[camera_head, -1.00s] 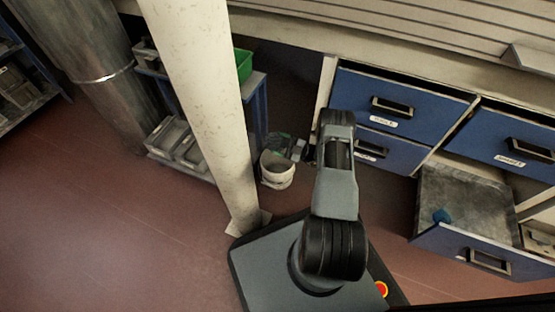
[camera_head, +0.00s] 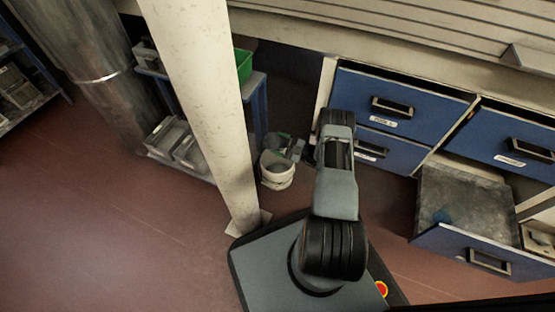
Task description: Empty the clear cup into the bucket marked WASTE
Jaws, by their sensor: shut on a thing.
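A white bucket (camera_head: 277,172) stands on the floor, just right of the pale pillar's foot. No WASTE marking can be read on it from here. My gripper (camera_head: 290,147) is beyond my arm's far end, small and partly hidden, at the bucket's upper right. It is shut on a greyish, see-through shape that looks like the clear cup (camera_head: 277,142). The cup appears tilted and above the bucket's back rim in the picture. Its contents are too small to tell.
A pale pillar (camera_head: 198,90) stands close left of the bucket. A rack with grey bins (camera_head: 172,138) is behind the pillar. Floor at left is clear.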

